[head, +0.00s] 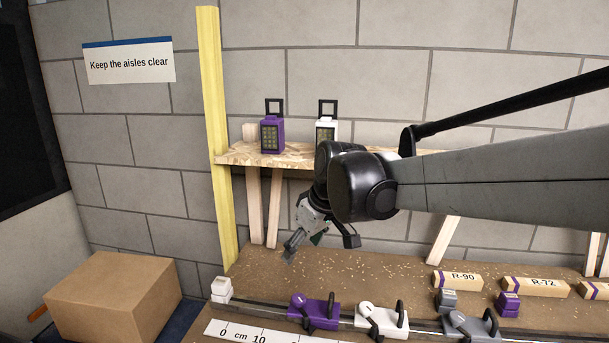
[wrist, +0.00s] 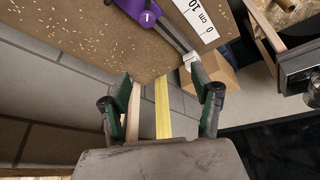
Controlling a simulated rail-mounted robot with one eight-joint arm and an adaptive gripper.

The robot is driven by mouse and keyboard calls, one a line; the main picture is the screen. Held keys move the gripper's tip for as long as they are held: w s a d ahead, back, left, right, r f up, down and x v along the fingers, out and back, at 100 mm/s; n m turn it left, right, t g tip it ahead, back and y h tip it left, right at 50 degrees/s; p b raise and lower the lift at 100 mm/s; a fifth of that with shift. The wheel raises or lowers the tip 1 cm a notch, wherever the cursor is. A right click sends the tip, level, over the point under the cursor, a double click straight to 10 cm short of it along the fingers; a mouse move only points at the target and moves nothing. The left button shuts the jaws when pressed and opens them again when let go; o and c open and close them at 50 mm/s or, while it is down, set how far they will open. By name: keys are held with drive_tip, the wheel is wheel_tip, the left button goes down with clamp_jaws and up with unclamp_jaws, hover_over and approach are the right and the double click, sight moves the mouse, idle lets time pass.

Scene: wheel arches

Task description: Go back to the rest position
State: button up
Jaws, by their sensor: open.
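My gripper (head: 320,242) hangs over the back left of the workbench (head: 365,275), below the wooden shelf (head: 240,153). It points down and its fingers are spread apart. In the wrist view my gripper (wrist: 160,95) also shows open, with nothing between its fingers. The yellow post (wrist: 162,108) and the grey wall lie beyond them.
A purple lamp (head: 272,134) and a white lamp (head: 326,128) stand on the shelf. Purple, white and grey clamps (head: 316,311) sit on a rail along the bench. Labelled blocks (head: 457,281) lie at right. A cardboard box (head: 113,297) is at lower left.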

drive_tip(key=s+d+f+m+t+h, duration=0.1)
drive_tip(key=s+d+m, duration=0.3)
drive_tip(key=s+d, duration=0.6)
drive_tip(key=s+d+f+m+t+h, duration=0.2)
drive_tip(key=s+d+m, duration=0.3)
drive_tip(key=s+d, duration=0.5)
drive_tip(key=s+f, duration=0.1)
drive_tip(key=s, duration=0.3)
drive_tip(key=shift+d, duration=0.2)
drive_tip(key=shift+f, duration=0.15)
drive_tip(key=shift+f+b, duration=0.25)
drive_tip(key=shift+b, duration=0.05)
